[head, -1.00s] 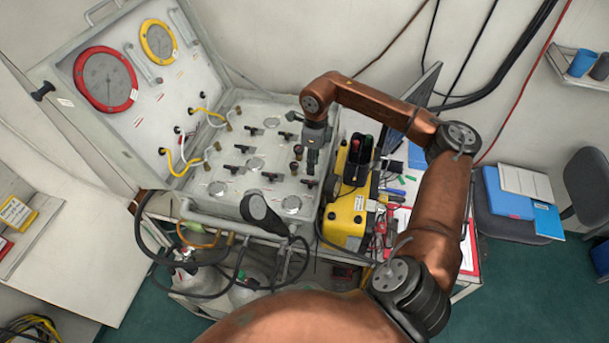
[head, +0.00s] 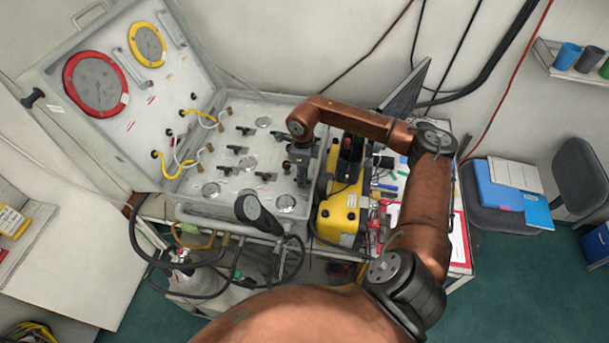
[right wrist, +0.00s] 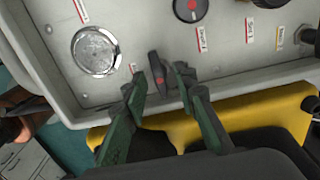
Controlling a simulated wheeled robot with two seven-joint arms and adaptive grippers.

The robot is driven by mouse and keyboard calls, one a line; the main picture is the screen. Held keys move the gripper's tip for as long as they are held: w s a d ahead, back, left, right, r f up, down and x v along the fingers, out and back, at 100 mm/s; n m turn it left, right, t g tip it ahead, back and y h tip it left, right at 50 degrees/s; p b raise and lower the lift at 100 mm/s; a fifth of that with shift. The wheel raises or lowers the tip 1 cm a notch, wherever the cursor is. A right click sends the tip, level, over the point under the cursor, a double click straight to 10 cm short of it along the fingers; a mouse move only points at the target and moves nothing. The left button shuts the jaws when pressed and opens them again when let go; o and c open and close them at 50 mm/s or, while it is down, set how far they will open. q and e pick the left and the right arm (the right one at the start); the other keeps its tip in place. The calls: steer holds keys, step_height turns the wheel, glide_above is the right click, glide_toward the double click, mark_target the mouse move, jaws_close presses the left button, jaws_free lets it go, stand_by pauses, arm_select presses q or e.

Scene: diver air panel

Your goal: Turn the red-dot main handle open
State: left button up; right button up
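The grey panel (head: 240,180) stands in an open case. In the right wrist view, a black handle with a red dot (right wrist: 158,68) is on the panel near its edge. My right gripper (right wrist: 160,84) is open, with one green-grey finger on each side of this handle. A gap shows beside the handle, and I cannot tell whether either finger touches it. In the head view my right gripper (head: 303,176) is over the panel's right side and hides the handle. My left gripper is not in view.
A round black knob with a red dot (right wrist: 190,8) and a round metal cap (right wrist: 96,51) are near the handle. A yellow case (head: 340,212) stands close on the panel's right. Several other black handles and a black hand-held piece (head: 258,212) are on or before the panel.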

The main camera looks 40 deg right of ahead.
jaws_close()
